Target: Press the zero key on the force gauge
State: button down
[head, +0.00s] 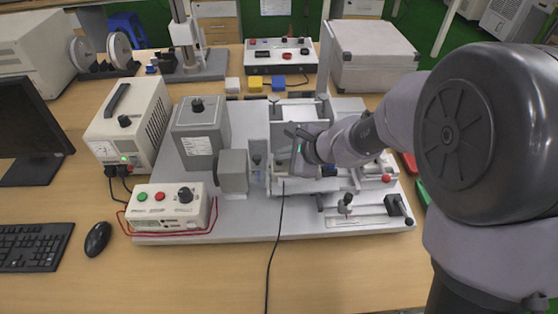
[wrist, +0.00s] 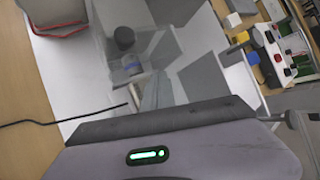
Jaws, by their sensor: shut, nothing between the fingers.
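My gripper (head: 290,165) is over the middle of the test rig in the head view, shut and with nothing seen in it. Whether my gripper touches the rig cannot be told.
The rig's pale base plate (head: 240,232) carries a grey motor box (head: 200,138) and a slide with a black handle (head: 397,208). A control box (head: 168,208) with red wires stands at front left. A black cable (head: 272,260) crosses the clear front table.

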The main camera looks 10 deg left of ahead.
aim_at(282, 165)
jog(key=shift+r, duration=0.1)
jog(key=shift+r+p, duration=0.55)
jog(key=shift+r, duration=0.1)
notch_tip(282, 165, up, 5)
jog(key=p, duration=0.4)
